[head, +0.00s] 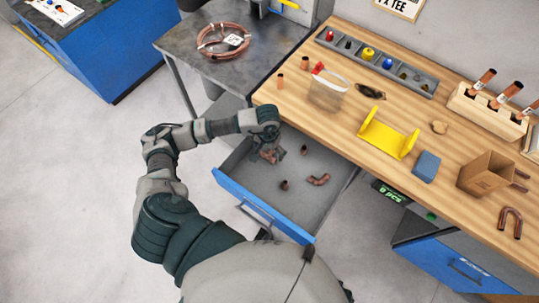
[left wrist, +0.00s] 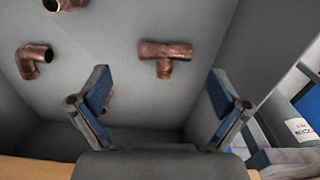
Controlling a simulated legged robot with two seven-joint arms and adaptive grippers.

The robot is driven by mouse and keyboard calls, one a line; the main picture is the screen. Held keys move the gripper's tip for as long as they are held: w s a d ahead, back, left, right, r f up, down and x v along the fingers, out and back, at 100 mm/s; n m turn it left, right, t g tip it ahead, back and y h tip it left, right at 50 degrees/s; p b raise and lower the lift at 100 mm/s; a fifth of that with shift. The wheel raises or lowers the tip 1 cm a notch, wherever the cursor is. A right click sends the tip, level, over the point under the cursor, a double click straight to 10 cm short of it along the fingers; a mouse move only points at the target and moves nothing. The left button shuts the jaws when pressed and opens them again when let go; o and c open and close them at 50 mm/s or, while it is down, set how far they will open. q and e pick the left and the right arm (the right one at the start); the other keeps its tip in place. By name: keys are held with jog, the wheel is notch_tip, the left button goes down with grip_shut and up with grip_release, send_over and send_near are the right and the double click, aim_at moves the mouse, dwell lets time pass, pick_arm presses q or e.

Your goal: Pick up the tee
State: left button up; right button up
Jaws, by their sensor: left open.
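The copper tee (left wrist: 165,56) lies on the grey drawer floor, upper middle of the left wrist view, with its bar across the picture and its stem toward me. My left gripper (left wrist: 160,84) is open and empty, its two blue-padded fingers spread to the left and right below the tee without touching it. In the head view my left gripper (head: 273,151) reaches into the open blue drawer (head: 245,176), and copper at its fingers is partly hidden, so I cannot make out the tee's shape there. My right gripper is not in view.
A copper elbow (head: 318,180) and short copper pieces (head: 284,185) lie elsewhere in the drawer. The wooden bench (head: 290,110) overhangs beside it, with a yellow holder (head: 388,138) and blue block (head: 426,166) on top. A copper coil (head: 222,40) lies on the grey table.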

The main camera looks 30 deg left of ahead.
aim_at(267, 157)
pick_arm(q)
jog(key=shift+f, duration=0.65)
jog(key=f, duration=0.2)
jog(key=a+f, duration=0.1)
jog(key=f, duration=0.2)
jog(key=shift+w+a, duration=0.1)
jog(key=shift+w, duration=0.05)
jog(key=shift+d, duration=0.25)
jog(key=shift+c, duration=1.4)
jog(key=c, duration=0.8)
jog(key=shift+c, duration=0.4)
